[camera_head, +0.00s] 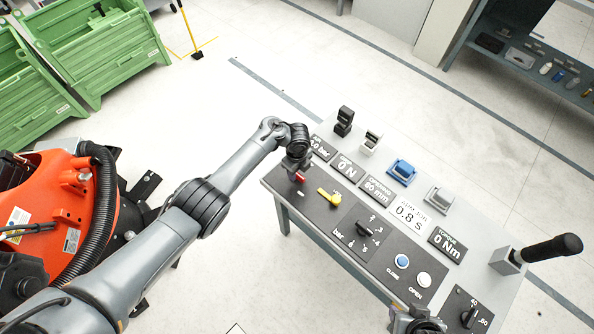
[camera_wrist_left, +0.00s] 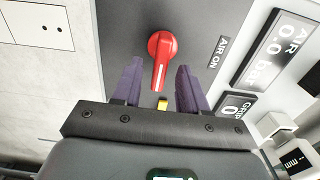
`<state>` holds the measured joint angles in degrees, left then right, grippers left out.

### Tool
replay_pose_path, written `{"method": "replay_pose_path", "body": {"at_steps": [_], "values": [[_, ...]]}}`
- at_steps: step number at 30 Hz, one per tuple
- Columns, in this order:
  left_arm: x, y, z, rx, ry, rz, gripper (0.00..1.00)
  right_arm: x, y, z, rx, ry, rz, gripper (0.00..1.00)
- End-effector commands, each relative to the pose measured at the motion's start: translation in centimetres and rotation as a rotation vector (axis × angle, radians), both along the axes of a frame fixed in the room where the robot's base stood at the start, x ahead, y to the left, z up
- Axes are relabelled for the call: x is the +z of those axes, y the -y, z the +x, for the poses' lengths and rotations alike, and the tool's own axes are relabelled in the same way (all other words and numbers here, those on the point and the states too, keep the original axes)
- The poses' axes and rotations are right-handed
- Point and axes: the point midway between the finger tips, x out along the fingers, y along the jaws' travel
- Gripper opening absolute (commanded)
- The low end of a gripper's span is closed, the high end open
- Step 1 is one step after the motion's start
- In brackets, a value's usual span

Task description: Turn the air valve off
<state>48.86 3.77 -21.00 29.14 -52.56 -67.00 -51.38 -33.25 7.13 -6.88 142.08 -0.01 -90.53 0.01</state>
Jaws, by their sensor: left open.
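The air valve is a red knob (camera_wrist_left: 161,50) on a dark panel, with its white-lined handle pointing down toward my gripper in the left wrist view. A printed "AIR ON" label (camera_wrist_left: 219,52) is beside it. In the head view the red valve (camera_head: 299,177) shows at the panel's left end, partly covered by my wrist. My left gripper (camera_wrist_left: 157,78) is open, its two purple fingers either side of the handle's lower end, with gaps on both sides. My right gripper (camera_head: 418,322) shows only partly at the bottom edge; its fingers cannot be made out.
A yellow lever (camera_head: 329,197) is close to the valve. A black rotary knob (camera_head: 365,229), blue button (camera_head: 402,261) and white button (camera_head: 424,279) follow along the panel. The air display (camera_wrist_left: 287,49) reads 0.0 bar. Green crates (camera_head: 100,50) stand at upper left.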

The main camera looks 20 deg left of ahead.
Motion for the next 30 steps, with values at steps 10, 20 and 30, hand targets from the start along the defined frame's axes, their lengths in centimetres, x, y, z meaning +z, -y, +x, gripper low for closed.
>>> {"method": "replay_pose_path", "body": {"at_steps": [10,20,30], "values": [[6.4,0.0,0.1,-0.001,0.002,-0.002,0.43,3.1,-0.2,0.0,-0.005,0.0,0.008,0.43],[9.1,0.0,0.0,0.0,0.0,0.0,0.43,4.2,-0.2,0.0,-0.006,0.001,0.008,0.43],[9.2,0.0,0.0,-0.001,0.0,0.0,0.43,4.1,0.0,0.0,-0.002,0.001,0.002,0.43]]}}
